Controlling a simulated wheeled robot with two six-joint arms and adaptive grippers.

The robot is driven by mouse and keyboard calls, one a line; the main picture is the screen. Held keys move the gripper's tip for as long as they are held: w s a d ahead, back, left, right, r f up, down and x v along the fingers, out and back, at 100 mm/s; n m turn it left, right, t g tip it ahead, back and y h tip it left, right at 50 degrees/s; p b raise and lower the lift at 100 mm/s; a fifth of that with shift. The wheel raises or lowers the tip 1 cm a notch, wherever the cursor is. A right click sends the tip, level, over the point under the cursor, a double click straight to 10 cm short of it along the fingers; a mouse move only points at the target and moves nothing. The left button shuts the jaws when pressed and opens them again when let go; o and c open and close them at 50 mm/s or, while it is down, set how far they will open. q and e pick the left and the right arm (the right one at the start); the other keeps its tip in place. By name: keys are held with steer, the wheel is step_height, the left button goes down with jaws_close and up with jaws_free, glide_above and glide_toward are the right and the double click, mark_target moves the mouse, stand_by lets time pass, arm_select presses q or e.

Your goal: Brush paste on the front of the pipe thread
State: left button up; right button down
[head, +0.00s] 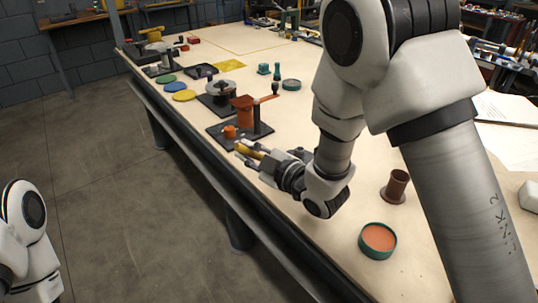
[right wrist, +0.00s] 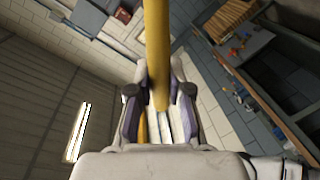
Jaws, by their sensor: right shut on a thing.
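My right gripper (head: 247,153) is shut on a yellow stick-like handle, likely the brush (right wrist: 157,50), which runs up between the fingers in the right wrist view. Its far end and any bristles cannot be made out. An orange-brown upright piece (head: 243,110) stands on a dark base plate just beyond the gripper. A small orange round piece (head: 230,131) sits low at its front and may be the pipe end; thread is too small to see. A round teal tin (head: 377,241) holds orange paste, near the table's front edge. My left gripper is out of view.
A brown flanged cup (head: 396,186) stands behind the tin. Papers (head: 505,120) lie at right.

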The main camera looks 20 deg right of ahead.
steer(key=shift+w+d+f+n+b, duration=0.2)
steer(key=shift+d+f+b, duration=0.1)
steer(key=shift+d+b, duration=0.15)
steer(key=shift+w+d+f+n+b, duration=0.1)
steer(key=shift+d+f+n+b, duration=0.1)
steer(key=shift+d+f+b, duration=0.2)
steer(key=shift+w+d+f+n, duration=0.1)
steer(key=shift+w+d+n, duration=0.1)
steer(key=shift+d, duration=0.2)
steer(key=shift+w+d+n, duration=0.1)
steer(key=shift+d+n, duration=0.1)
steer(key=shift+d, duration=0.2)
steer(key=shift+w+d, duration=0.2)
steer(key=shift+d, duration=0.4)
